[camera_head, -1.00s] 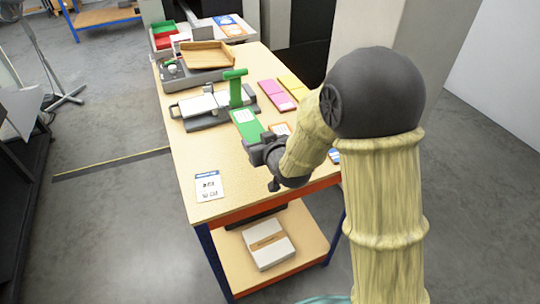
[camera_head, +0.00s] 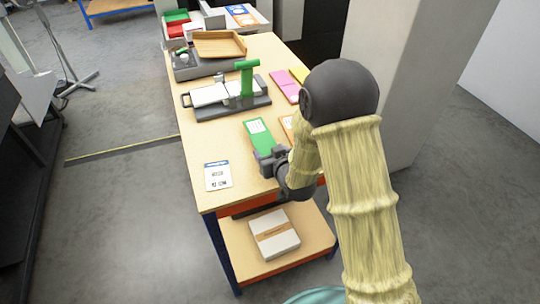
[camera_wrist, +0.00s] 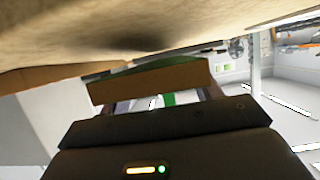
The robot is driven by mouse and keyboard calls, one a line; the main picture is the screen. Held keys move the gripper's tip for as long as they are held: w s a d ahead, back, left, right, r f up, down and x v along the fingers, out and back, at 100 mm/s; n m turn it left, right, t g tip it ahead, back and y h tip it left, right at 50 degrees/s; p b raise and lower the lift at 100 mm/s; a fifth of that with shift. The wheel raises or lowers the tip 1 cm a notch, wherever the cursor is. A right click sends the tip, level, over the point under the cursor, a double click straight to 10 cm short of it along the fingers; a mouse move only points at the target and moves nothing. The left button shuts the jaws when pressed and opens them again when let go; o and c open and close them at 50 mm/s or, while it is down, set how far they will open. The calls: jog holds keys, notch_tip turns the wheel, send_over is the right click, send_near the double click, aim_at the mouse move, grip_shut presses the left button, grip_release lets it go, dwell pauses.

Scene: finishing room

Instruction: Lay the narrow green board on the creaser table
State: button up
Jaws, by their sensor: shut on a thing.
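The narrow green board (camera_head: 259,135) has a white label and reaches from my gripper (camera_head: 267,158) toward the back of the bench. My gripper is shut on its near end. In the wrist view the board (camera_wrist: 150,80) shows as a green strip above a brown edge. I cannot tell how far it is above the bench. The creaser (camera_head: 225,98) is a grey machine with a white table (camera_head: 208,95) and an upright green handle (camera_head: 246,78). It stands beyond the board, to the left, with a gap between them.
On the wooden bench (camera_head: 195,145) lie a printed card (camera_head: 217,176) at the front left and pink (camera_head: 285,85) and yellow boards behind my arm. An orange-edged board is partly hidden by my arm. A wooden tray (camera_head: 219,45) stands behind the creaser. Bench between card and creaser is clear.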

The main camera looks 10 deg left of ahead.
jog(key=shift+f, duration=0.8)
jog(key=shift+f, duration=0.2)
jog(key=o, duration=1)
jog(key=shift+r, duration=0.15)
